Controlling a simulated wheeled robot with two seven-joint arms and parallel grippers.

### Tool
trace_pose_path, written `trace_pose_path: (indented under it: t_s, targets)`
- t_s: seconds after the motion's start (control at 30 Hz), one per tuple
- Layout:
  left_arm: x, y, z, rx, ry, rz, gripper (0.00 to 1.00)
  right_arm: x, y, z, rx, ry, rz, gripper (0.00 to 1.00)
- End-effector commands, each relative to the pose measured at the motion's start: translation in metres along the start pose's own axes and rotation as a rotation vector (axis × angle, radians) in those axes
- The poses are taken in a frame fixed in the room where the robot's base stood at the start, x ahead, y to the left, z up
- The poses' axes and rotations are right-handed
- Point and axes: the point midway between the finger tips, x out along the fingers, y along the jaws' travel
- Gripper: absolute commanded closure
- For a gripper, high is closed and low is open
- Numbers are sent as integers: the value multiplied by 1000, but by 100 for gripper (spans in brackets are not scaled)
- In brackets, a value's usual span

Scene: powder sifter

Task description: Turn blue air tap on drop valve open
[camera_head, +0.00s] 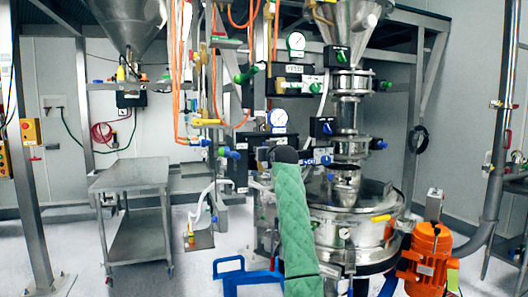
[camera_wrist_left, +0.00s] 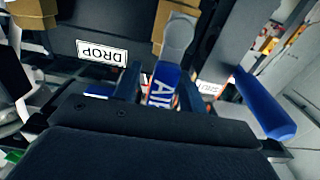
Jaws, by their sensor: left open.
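The blue air tap (camera_wrist_left: 163,84), with white "AIR" lettering on its handle, is in the middle of the left wrist view. A black box with a white "DROP" label (camera_wrist_left: 102,53), shown upside down, is beside it at upper left. My left gripper (camera_wrist_left: 158,90) is open, with one dark finger on each side of the handle. I cannot tell whether the fingers touch it. In the head view, my left gripper (camera_head: 285,155) is the dark end of the green-sleeved arm, in front of the valve panel. It hides the tap and its own fingers there. My right gripper is not in view.
Another blue handle (camera_wrist_left: 265,105) stands right of the gripper in the left wrist view. In the head view, a steel vessel (camera_head: 350,212) and orange motor (camera_head: 428,255) are at right. A steel cart (camera_head: 135,175) stands at left, with open floor around it.

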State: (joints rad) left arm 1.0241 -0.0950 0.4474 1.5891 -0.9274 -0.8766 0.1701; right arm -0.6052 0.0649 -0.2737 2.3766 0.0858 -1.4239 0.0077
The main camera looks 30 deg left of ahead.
Motion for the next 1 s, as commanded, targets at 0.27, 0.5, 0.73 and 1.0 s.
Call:
trace_pose_path:
  t_s: [0.27,0.5,0.73,1.0]
  targets:
    - [-23,0,2,-1,2,1,58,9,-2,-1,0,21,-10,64]
    - [-59,1,2,0,0,1,58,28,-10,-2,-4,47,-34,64]
    - [-77,0,1,0,0,0,58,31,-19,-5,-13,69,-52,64]
    - [-78,0,1,0,0,0,58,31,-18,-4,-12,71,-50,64]
